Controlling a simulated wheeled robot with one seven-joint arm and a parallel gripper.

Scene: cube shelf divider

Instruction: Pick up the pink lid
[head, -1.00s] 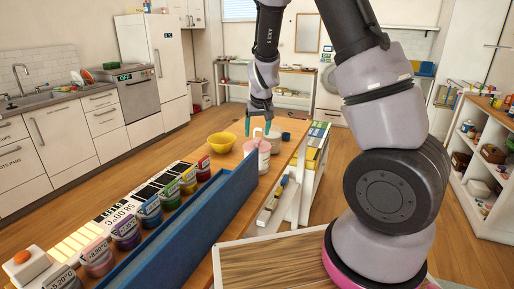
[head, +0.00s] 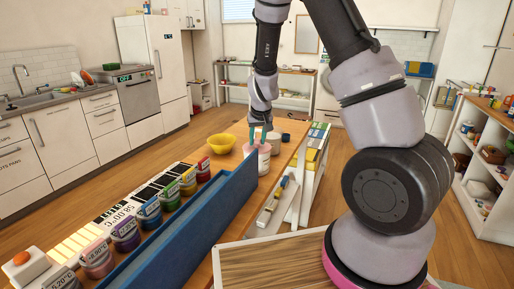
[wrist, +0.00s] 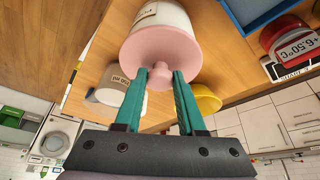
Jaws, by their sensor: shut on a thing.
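The pink lid (wrist: 158,48) sits on a white labelled jar (wrist: 162,14), and both fill the upper middle of the wrist view. In the head view the lid (head: 252,148) and the jar (head: 264,163) stand on the wooden counter just past the blue divider. My gripper (wrist: 160,74) has its teal fingers on either side of the lid's small pink knob and is shut on it. In the head view my gripper (head: 258,139) is directly above the jar. The lid appears to rest on the jar; I see no gap.
A yellow bowl (head: 221,142) stands left of the jar, and a white container (wrist: 110,88) stands close by it. A long blue divider (head: 190,220) runs along the counter beside a row of several coloured paint jars. A shelf unit (head: 313,150) is to the right.

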